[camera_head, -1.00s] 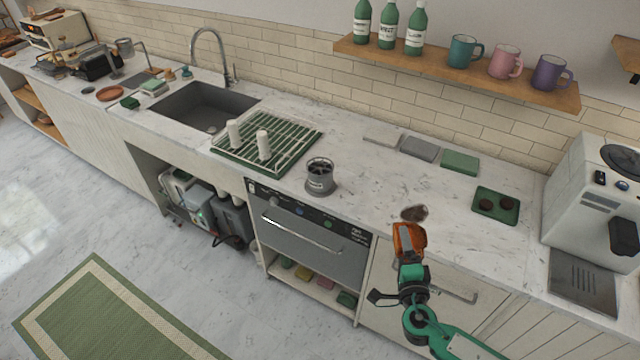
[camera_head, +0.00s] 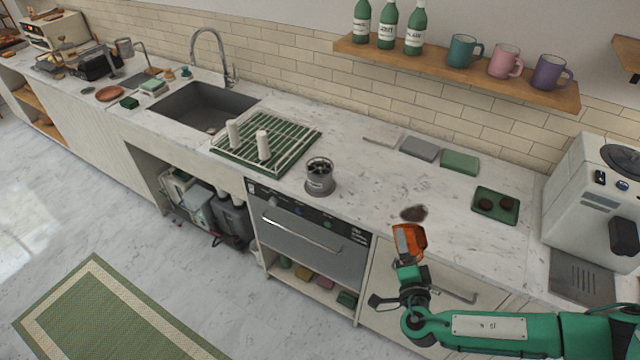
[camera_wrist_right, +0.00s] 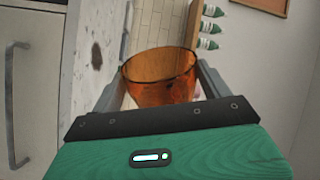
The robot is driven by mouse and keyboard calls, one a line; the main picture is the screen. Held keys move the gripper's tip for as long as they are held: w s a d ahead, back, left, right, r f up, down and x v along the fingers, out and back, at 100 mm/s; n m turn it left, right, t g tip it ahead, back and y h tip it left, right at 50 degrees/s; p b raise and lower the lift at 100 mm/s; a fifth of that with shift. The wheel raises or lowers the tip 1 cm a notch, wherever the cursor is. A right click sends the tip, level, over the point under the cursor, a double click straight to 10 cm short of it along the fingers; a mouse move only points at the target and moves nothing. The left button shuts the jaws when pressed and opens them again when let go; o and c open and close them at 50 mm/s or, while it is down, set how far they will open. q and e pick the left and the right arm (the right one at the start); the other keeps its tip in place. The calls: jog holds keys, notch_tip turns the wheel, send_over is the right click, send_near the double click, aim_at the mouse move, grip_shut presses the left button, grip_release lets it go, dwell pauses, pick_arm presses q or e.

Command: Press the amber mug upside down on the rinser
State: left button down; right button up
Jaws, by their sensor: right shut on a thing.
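The amber mug (camera_head: 408,241) is orange and see-through, and it is in my right gripper (camera_head: 409,245) in front of the counter's front edge. In the right wrist view the mug (camera_wrist_right: 160,82) sits between the two grey fingers (camera_wrist_right: 160,90), which are shut on it. Its open rim points away from the palm, so the mug looks tipped on its side; its exact tilt is hard to tell. The rinser (camera_head: 320,178), a round grey unit with a dark top, stands on the counter to the left of the mug, well apart from it. My left gripper is not in view.
A brown stain (camera_head: 414,213) lies on the counter just beyond the mug. A drying rack (camera_head: 289,163) with two white cups is left of the rinser. A green tray (camera_head: 511,216) and a white machine (camera_head: 590,195) stand right. The counter between rinser and stain is clear.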

jog(key=shift+w+r+n, duration=0.1)
jog(key=shift+n, duration=0.2)
jog(key=shift+n, duration=0.4)
jog(key=shift+d, duration=0.2)
jog(key=m, duration=0.2)
jog(key=shift+f+m, duration=0.25)
jog(key=shift+m, duration=0.05)
jog(key=m, duration=0.3)
jog(key=shift+r+b, duration=0.2)
jog(key=shift+b, duration=0.15)
jog(key=shift+f, duration=0.1)
